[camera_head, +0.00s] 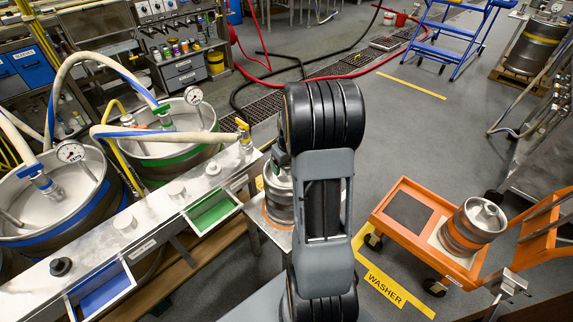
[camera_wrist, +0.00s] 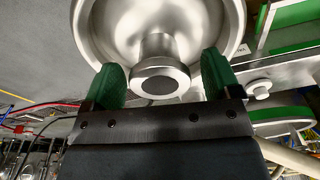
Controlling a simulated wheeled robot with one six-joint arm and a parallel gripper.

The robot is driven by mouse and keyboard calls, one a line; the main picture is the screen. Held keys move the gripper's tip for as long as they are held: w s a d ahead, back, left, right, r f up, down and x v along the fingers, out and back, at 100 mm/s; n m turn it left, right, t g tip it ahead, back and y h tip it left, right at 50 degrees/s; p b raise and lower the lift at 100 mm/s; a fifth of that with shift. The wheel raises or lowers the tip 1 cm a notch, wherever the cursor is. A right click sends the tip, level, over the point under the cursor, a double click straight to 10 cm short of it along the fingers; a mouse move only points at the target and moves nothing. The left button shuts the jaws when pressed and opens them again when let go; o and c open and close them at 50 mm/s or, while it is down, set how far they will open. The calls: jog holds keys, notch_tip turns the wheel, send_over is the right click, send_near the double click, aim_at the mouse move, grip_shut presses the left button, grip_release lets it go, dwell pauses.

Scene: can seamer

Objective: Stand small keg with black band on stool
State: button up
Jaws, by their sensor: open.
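A small steel keg (camera_head: 279,192) stands on a small metal-topped stand (camera_head: 268,232), partly hidden behind my arm. An orange ring shows around its foot; I cannot make out a black band on it. I cannot tell for sure whether the stand is the stool. In the wrist view a steel keg top with a round neck (camera_wrist: 158,82) is close up. My gripper (camera_wrist: 163,76) is open, with one green finger on each side of the neck and gaps visible. My arm hides the gripper in the head view.
An orange cart (camera_head: 445,262) at right carries another small keg (camera_head: 473,228) with an orange-red band. Big kegs with hoses (camera_head: 160,150) and a steel counter (camera_head: 155,222) with green and blue trays stand at left. Clear floor (camera_head: 400,140) lies behind the cart.

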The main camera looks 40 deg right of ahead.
notch_tip(320, 180, up, 11)
jog(key=s+p, duration=0.1)
jog(key=p, duration=0.1)
jog(key=s+a+r, duration=0.1)
jog(key=s+a, duration=0.4)
jog(key=a, duration=0.5)
jog(key=s+a+r+t, duration=0.1)
jog(key=s+a+r, duration=0.1)
jog(key=s+a, duration=0.4)
jog(key=a, duration=0.4)
jog(key=shift+s+a+t, duration=0.3)
jog(key=shift+a, duration=0.1)
jog(key=shift+r, duration=0.1)
